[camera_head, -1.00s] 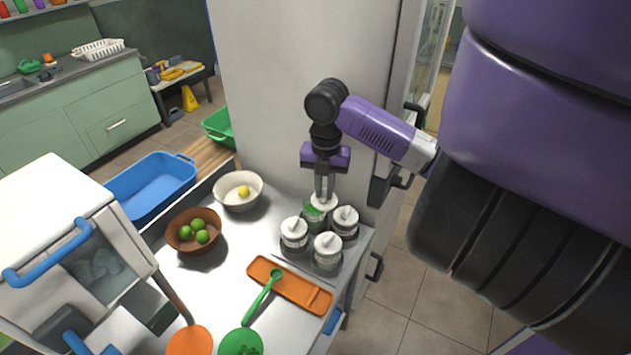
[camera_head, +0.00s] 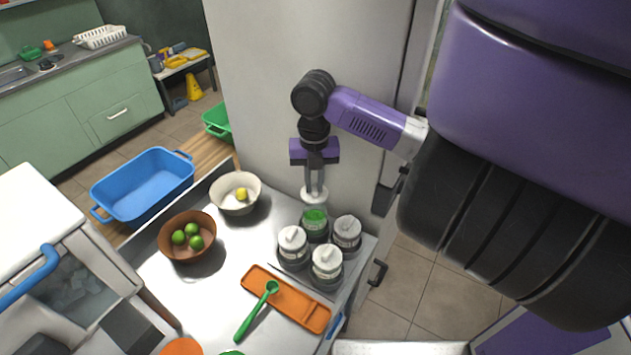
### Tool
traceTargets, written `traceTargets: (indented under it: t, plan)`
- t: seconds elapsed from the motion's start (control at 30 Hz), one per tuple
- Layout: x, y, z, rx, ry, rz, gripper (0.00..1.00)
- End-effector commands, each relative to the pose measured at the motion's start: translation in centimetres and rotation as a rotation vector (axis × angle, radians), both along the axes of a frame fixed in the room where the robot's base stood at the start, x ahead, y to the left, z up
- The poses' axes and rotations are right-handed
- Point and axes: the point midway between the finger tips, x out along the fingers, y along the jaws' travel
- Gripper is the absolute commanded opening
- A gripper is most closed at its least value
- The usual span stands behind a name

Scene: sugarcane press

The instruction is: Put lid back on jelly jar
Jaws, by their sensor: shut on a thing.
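My gripper (camera_head: 315,188) points down and is shut on a white lid (camera_head: 314,195), gripped at its top. The jelly jar (camera_head: 315,219) stands open in the back of a group of jars, its green content showing. The lid is held just above or behind the jar's mouth in the picture, apart from it; the exact height is hard to tell. Three other jars with white knobbed lids stand around it: left (camera_head: 292,243), front (camera_head: 327,263) and right (camera_head: 347,232).
An orange tray (camera_head: 310,316) with a green spoon (camera_head: 257,311) lies in front of the jars. A brown bowl of limes (camera_head: 172,243) and a white bowl with a lemon (camera_head: 226,203) stand to the left. A tall pale wall (camera_head: 270,100) rises close behind my gripper.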

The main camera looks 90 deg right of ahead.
Motion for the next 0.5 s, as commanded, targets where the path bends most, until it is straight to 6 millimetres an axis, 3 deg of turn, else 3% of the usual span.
traceTargets:
  t: [0.27,0.5]
  plan:
    - [0.0,0.0,-0.6,0.000,0.000,0.013,0.00]
    - [0.0,0.0,-2.2,0.000,0.002,0.012,0.00]
